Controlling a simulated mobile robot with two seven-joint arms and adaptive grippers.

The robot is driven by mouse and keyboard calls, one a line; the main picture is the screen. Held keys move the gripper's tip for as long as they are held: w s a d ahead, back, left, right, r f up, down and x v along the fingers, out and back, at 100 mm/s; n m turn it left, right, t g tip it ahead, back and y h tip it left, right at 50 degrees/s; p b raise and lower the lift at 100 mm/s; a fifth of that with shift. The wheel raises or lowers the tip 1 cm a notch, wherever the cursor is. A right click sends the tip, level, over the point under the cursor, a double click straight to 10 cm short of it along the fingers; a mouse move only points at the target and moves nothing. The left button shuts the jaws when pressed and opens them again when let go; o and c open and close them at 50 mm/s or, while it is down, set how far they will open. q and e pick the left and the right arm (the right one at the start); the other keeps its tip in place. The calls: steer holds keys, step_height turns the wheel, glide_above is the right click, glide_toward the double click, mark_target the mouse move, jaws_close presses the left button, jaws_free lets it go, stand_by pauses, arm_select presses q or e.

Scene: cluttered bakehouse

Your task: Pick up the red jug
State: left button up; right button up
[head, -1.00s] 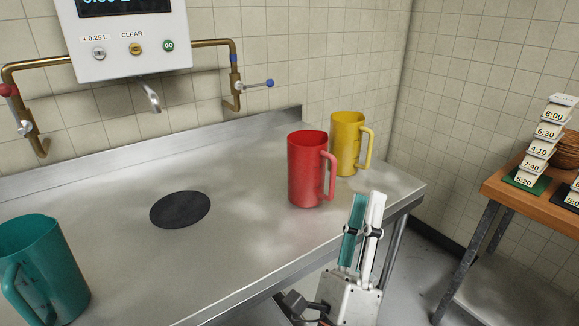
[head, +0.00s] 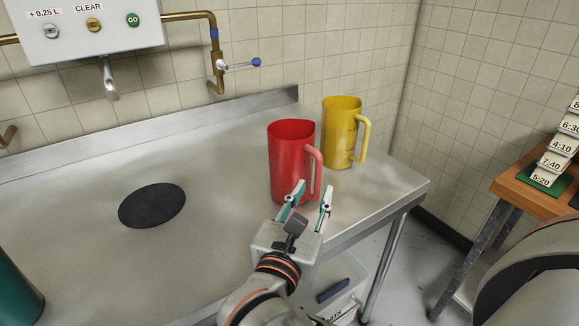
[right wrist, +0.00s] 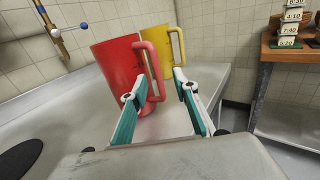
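The red jug (head: 284,160) stands upright on the steel counter, its handle on the right side. It also shows in the right wrist view (right wrist: 117,72), the handle ahead of the fingers. My right gripper (head: 309,193) is open at the near side of the jug, by the handle. In the right wrist view my right gripper (right wrist: 157,92) has its fingers apart, with the lower handle showing between their tips. I cannot tell whether a finger touches the jug. My left gripper is not in view.
A yellow jug (head: 338,143) stands close behind the red one, to its right. A teal jug (head: 15,290) is at the left front, partly cut off. A black round mat (head: 152,206) lies on the steel counter (head: 215,165). A wooden table (head: 535,200) stands at the right.

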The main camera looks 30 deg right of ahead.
mark_target(318, 173)
steer(key=x, duration=0.4)
steer(key=r+x, duration=0.1)
steer(key=x, duration=0.1)
steer(key=shift+w+a+p, duration=0.2)
steer(key=shift+w+p, duration=0.05)
steer(key=shift+p, duration=0.15)
steer(key=shift+w+d+f, duration=0.15)
steer(key=shift+w+d, duration=0.25)
steer(key=shift+d, duration=0.1)
steer(key=shift+c, duration=0.3)
jaws_close()
